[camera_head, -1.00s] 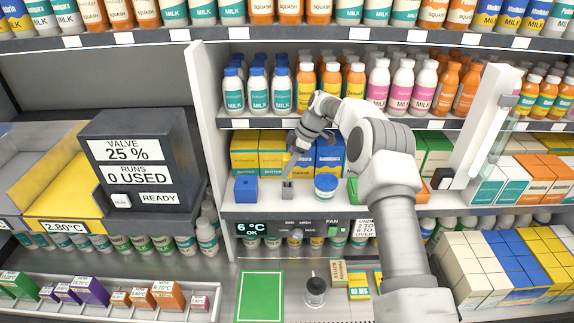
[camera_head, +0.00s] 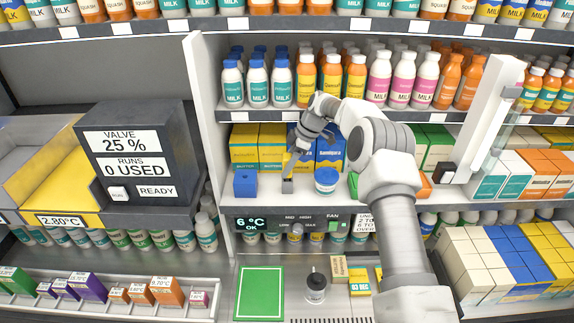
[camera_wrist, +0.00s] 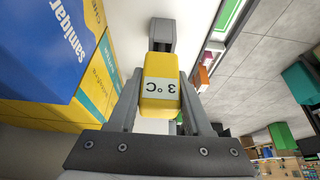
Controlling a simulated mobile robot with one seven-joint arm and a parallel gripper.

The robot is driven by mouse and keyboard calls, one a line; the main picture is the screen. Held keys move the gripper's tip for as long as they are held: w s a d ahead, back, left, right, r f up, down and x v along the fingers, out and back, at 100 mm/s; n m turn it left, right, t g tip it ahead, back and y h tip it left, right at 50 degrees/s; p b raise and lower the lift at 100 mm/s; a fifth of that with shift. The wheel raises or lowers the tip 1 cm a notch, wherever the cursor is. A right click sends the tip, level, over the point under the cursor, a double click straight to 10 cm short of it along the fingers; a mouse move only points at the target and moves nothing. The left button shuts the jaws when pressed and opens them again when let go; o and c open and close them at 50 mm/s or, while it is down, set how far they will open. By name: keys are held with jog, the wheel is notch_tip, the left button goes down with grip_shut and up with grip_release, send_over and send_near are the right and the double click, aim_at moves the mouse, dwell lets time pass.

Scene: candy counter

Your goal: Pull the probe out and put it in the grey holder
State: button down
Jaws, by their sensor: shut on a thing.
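My gripper (camera_wrist: 158,95) is shut on the yellow probe (camera_wrist: 160,88), whose label reads 3 °C upside down in the wrist view. The grey holder (camera_head: 287,186) stands on the middle shelf, between a blue block (camera_head: 245,184) and a blue-and-white tub (camera_head: 326,181). In the head view my gripper (camera_head: 291,160) is right above the holder, pointing down. The grey holder also shows in the wrist view (camera_wrist: 161,33), directly beyond the probe's yellow body. I cannot tell whether the probe's tip is inside the holder.
Yellow and blue cartons (camera_head: 272,146) stand close behind the gripper. A fridge display reading 6 °C (camera_head: 252,225) is on the shelf front.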

jog(key=shift+f+b, duration=0.55)
jog(key=shift+f, duration=0.3)
jog(key=shift+c, duration=1.3)
grip_release()
jog(key=shift+r, duration=0.15)
jog(key=p+v, duration=0.1)
jog(key=v, duration=1.6)
jog(key=shift+r, duration=0.1)
